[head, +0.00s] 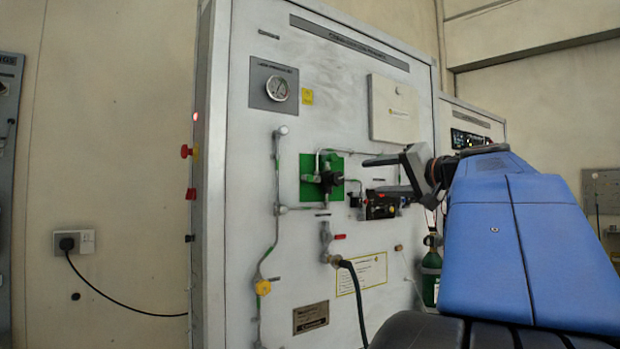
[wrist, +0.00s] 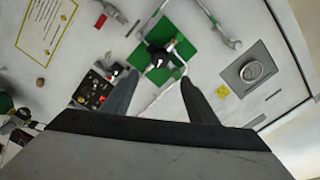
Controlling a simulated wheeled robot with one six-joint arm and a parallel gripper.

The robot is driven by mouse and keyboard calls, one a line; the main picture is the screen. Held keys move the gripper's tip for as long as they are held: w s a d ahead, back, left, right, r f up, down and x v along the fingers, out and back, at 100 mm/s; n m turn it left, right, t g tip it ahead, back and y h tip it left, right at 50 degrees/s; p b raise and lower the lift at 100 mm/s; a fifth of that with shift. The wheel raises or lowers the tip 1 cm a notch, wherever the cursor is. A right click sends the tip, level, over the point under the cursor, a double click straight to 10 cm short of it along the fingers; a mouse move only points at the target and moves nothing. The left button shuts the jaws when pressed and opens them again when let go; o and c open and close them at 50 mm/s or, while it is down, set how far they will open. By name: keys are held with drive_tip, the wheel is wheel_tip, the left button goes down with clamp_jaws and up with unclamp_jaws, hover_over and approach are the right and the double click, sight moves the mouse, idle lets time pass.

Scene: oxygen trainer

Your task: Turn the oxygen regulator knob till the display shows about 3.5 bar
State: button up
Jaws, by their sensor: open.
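The black regulator knob (head: 327,179) sits on a green plate (head: 306,190) on the upright white panel. In the wrist view the knob (wrist: 158,60) carries a white pointer mark and lies just beyond and between my fingertips. My gripper (head: 373,177) is open and empty, to the right of the knob in the head view, with a gap between them. Its two dark fingers also show in the wrist view (wrist: 160,77). I cannot read a bar value on any display.
A black box with small controls (head: 381,206) is mounted below right of the knob. Thin pipes run around the green plate. A valve with a red handle (head: 338,237) and a black hose (head: 357,290) is below. A white box (head: 394,110) juts out above.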

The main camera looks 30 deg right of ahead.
drive_tip(key=shift+s+d, duration=0.15)
drive_tip(key=shift+s, duration=1.4)
drive_tip(key=shift+f, duration=0.1)
drive_tip(key=a+f+n+g+y, duration=0.1)
drive_tip(key=a+f+g, duration=0.2)
drive_tip(key=a+f, duration=0.45)
drive_tip(key=a+f+n+g, duration=0.15)
drive_tip(key=a+f, duration=0.35)
drive_tip(key=f, duration=0.6)
drive_tip(key=a+f+n+g+y, duration=0.1)
drive_tip(key=a+f+g, duration=0.2)
drive_tip(key=a+f, duration=0.45)
drive_tip(key=s+a+f+n+g+h, duration=0.1)
drive_tip(key=s+f+n+g, duration=0.1)
drive_tip(key=s+f, duration=0.3)
drive_tip(key=s+a+f+n+g+h, duration=0.1)
drive_tip(key=s+f, duration=0.4)
drive_tip(key=f, duration=0.8)
drive_tip(key=s+a+f+n+g+h, duration=0.1)
drive_tip(key=s+a+f+n+g, duration=0.1)
drive_tip(key=s+f, duration=0.3)
wheel_tip(320, 180, down, 5)
drive_tip(key=shift+a+r+n+g+h, duration=0.2)
drive_tip(key=shift+a+n+g+h, duration=0.2)
drive_tip(key=shift+n, duration=0.35)
